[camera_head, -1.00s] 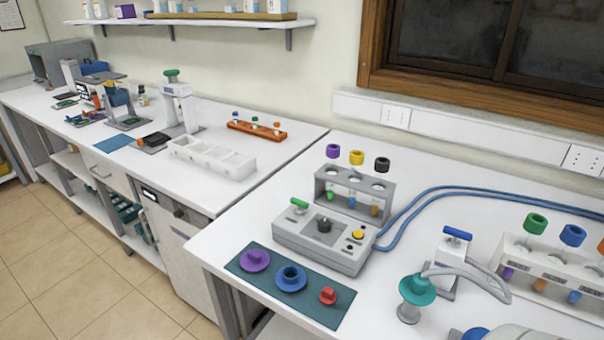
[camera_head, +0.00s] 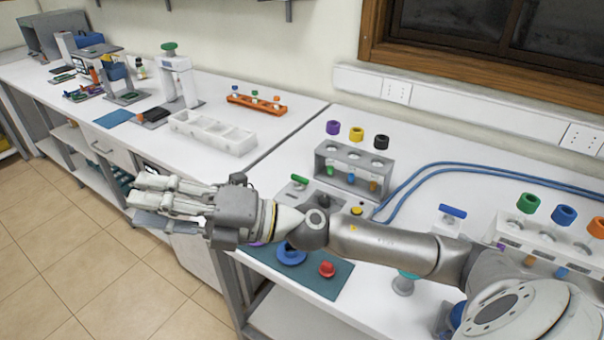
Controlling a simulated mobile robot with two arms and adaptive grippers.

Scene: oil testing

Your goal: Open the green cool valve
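A green valve handle (camera_head: 300,180) sits on the grey control box (camera_head: 292,192), which my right arm largely covers. Another green knob (camera_head: 169,47) tops a white dispenser stand on the far bench. My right gripper (camera_head: 145,202) reaches in from the right and points left, in front of the far bench's front edge. It is apart from both green parts. Its fingers overlap in the picture, so I cannot tell its opening. My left gripper is out of view.
A grey rack (camera_head: 350,170) with several vials stands behind the box. A teal mat (camera_head: 335,285) with a blue part (camera_head: 291,255) and red part (camera_head: 327,269) lies in front. A white rack (camera_head: 516,236) stands at right. Blue tubing (camera_head: 430,172) crosses the bench.

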